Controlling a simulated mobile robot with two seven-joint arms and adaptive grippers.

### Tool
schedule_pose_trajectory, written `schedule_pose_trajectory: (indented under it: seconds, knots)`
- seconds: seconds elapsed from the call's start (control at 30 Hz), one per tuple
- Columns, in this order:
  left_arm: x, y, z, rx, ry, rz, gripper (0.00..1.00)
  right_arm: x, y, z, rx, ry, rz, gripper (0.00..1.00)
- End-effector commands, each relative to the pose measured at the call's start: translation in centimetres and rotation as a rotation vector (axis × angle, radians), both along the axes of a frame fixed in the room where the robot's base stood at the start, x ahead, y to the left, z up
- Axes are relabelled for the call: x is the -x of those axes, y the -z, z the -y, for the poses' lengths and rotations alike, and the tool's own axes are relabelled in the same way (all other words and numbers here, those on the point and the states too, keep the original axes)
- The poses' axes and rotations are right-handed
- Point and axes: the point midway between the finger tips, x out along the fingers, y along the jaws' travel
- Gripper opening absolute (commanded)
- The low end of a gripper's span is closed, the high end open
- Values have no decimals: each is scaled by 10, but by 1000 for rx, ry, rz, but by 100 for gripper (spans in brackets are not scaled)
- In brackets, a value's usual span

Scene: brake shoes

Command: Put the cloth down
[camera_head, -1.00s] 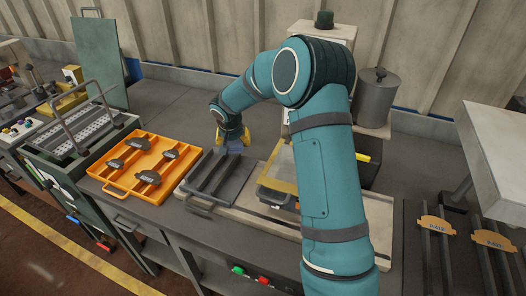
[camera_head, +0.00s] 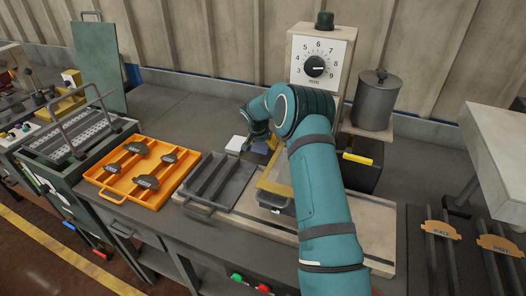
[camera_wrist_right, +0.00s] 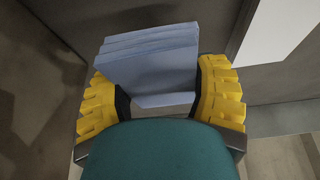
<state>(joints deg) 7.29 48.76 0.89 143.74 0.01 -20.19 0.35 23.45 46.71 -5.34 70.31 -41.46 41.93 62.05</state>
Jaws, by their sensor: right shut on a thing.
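The cloth (camera_wrist_right: 150,55) is a folded blue-grey stack, seen between the yellow fingers in the right wrist view. My right gripper (camera_wrist_right: 160,95) is shut on it. In the head view my right gripper (camera_head: 264,145) is over the back of the bench, behind the grey tray, and only a small part of the cloth (camera_head: 258,150) shows there. I cannot tell whether the cloth touches the bench. A flat white pad (camera_head: 236,144) lies just left of the gripper; a white surface (camera_wrist_right: 280,28) also shows at the upper right of the wrist view. My left gripper is not in view.
An orange tray (camera_head: 112,185) with several brake shoes and an empty-looking grey tray (camera_head: 236,190) stand in front. A dial machine (camera_head: 318,62) and a grey canister (camera_head: 376,100) are at right. The bench (camera_head: 180,115) is clear at back left.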

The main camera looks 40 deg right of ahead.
Motion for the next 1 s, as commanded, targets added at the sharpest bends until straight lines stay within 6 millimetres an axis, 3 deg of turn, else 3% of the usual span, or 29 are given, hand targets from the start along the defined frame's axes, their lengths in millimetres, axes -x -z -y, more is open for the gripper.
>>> schedule_pose_trajectory:
  seconds: [0.23,0.7,0.73,0.8,0.83,1.0]
  knots:
    - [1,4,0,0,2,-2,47,0,32,-1,-1,-1,-1,24]
    - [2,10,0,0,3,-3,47,0,39,0,1,-1,1,24]
    - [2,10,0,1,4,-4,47,0,39,-1,0,-1,0,69]
    - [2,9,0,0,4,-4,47,0,38,-1,0,-1,0,94]
    - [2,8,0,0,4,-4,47,0,38,-1,0,-1,0,97]
    - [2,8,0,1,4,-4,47,0,38,0,0,-1,0,97]
